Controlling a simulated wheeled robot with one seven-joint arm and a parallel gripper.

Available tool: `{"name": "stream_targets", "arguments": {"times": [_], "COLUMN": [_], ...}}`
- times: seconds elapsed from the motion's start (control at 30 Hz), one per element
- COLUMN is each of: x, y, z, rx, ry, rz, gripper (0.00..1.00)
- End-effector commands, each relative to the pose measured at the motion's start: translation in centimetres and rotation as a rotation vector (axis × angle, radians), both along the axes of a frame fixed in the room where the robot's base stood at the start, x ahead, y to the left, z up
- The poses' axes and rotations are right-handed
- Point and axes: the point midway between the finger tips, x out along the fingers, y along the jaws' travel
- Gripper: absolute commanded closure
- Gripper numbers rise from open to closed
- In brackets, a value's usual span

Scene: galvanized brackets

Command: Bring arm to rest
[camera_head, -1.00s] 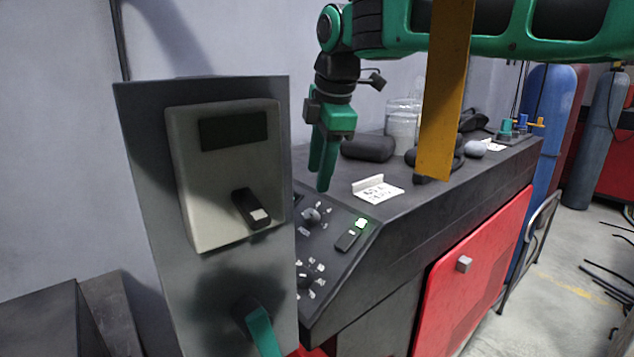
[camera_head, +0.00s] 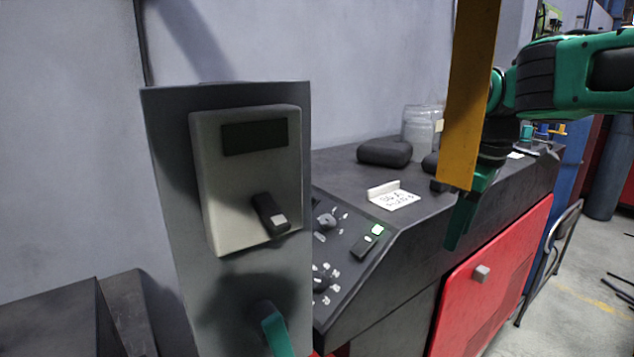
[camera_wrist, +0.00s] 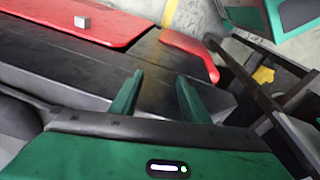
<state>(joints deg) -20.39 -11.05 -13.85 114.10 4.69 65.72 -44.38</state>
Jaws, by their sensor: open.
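My gripper (camera_head: 462,222) is green and hangs from my green arm at the right of the head view, pointing down in front of the dark cabinet's top edge. A yellow upright bar hides part of its wrist. In the wrist view my gripper (camera_wrist: 157,92) shows its two fingers apart, with nothing between them. The red cabinet door (camera_wrist: 60,15) with a small grey knob (camera_wrist: 82,22) shows beyond the fingers.
A grey panel (camera_head: 235,280) with a beige switch box (camera_head: 225,185) stands at left. A chair (camera_head: 553,250) stands at right.

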Motion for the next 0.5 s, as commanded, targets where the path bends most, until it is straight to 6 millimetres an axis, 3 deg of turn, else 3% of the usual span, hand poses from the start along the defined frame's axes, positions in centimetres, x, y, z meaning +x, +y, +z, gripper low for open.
{"name": "stream_targets", "arguments": {"times": [0.03,0.2,0.5], "x": [-1.5,-6.7,-17.3], "y": [-2.0,-7.1,-12.6], "z": [-0.9,-4.1,-10.0], "rx": [0.01,0.041,0.082], "ry": [0.014,0.062,0.136], "rz": [-0.094,-0.418,-0.982], "gripper": [0.58,0.58,0.58]}}
